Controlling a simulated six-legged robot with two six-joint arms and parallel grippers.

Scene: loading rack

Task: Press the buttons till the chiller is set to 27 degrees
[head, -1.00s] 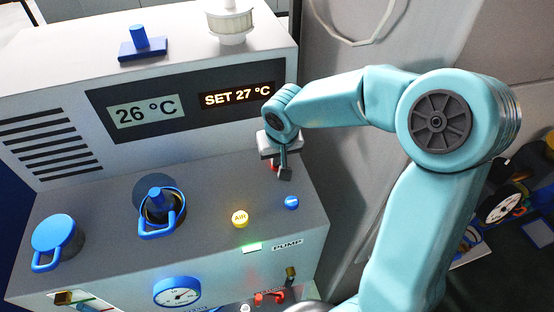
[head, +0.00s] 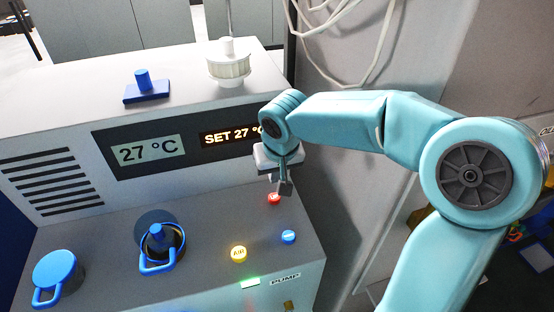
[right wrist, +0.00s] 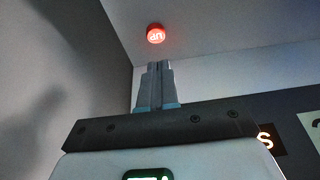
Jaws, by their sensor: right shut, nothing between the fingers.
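The chiller (head: 60,120) has a dark panel with a large readout (head: 148,151) of 27 °C. Beside it the set display (head: 225,138) reads SET 27, its right end hidden by my right arm. A lit red button (head: 274,198) sits on the lower deck; in the right wrist view the lit red button (right wrist: 155,34) bears a label that looks like UP. A blue button (head: 289,237) is in front of it. My right gripper (head: 285,188) is shut and empty, its tip close to the red button and apparently clear of it. My left gripper is not in view.
A yellow lit AIR button (head: 239,254) and a green PUMP light (head: 250,283) are on the deck's front. Blue-handled caps (head: 58,272) stand at left. A white ribbed cap (head: 228,68) is on top. White cables (head: 345,70) hang behind my right arm.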

